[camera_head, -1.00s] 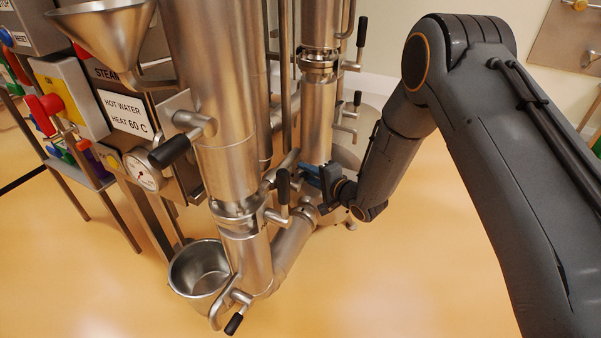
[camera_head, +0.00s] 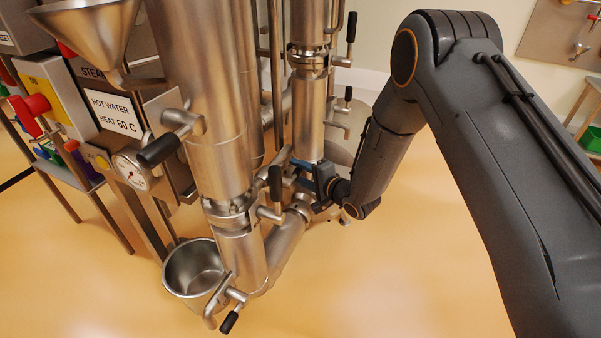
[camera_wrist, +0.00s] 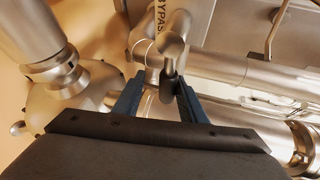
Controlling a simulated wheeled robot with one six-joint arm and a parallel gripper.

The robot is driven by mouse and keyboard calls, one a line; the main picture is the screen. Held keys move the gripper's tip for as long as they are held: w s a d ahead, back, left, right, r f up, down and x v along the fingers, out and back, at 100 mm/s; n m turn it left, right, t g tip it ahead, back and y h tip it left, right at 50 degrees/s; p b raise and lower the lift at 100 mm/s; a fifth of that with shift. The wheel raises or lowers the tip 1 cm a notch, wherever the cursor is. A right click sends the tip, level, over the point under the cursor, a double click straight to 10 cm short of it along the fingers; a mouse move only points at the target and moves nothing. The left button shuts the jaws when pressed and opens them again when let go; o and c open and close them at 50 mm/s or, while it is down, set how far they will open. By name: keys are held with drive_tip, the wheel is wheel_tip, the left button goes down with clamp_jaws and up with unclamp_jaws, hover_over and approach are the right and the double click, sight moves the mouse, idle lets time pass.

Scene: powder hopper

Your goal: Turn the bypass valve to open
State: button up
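The bypass valve (camera_wrist: 171,45) shows at the top centre of the wrist view, a metal body beside a pipe marked with letters reading "YPASS". Its short black-tipped handle (camera_wrist: 167,88) points down towards my gripper. My gripper (camera_wrist: 158,80) has its two blue fingers apart, with the handle between them, nearer the right finger. I cannot tell whether that finger touches it. In the head view my gripper (camera_head: 306,176) is low among the steel pipes, behind the front column, and its fingertips are partly hidden.
Another black-handled valve (camera_head: 275,184) stands just left of my gripper. A hot-water panel (camera_head: 113,112) with a gauge is at the left. The floor at front right is clear.

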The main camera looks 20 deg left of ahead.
drive_tip(key=p+v, duration=0.1)
drive_tip(key=v, duration=0.6)
drive_tip(key=shift+d, duration=0.3)
drive_tip(key=shift+s, duration=0.1)
drive_tip(key=d+r+n+h, duration=0.4)
drive_tip(key=d+r+h, duration=0.5)
drive_tip(key=d+r, duration=0.65)
drive_tip(key=s+d+r+n+g+h+p, duration=0.1)
drive_tip(key=s+d+r+n+g, duration=0.15)
drive_tip(key=s+d, duration=0.55)
drive_tip(key=s+d+r+n+g+h, duration=0.15)
drive_tip(key=s+d+r, duration=0.25)
drive_tip(key=s, duration=0.7)
drive_tip(key=s+d+r+n+g+h+p, duration=0.1)
drive_tip(key=s+d+r+g, duration=0.3)
drive_tip(key=s, duration=0.6)
drive_tip(key=d+r+m+t+p, duration=0.1)
drive_tip(key=d+r+m+p, duration=0.2)
drive_tip(key=d+r+p, duration=0.8)
drive_tip(key=shift+s+d+r+m+h+p, duration=0.25)
drive_tip(key=shift+d+m+h+p, duration=0.2)
drive_tip(key=shift+p, duration=4.15)
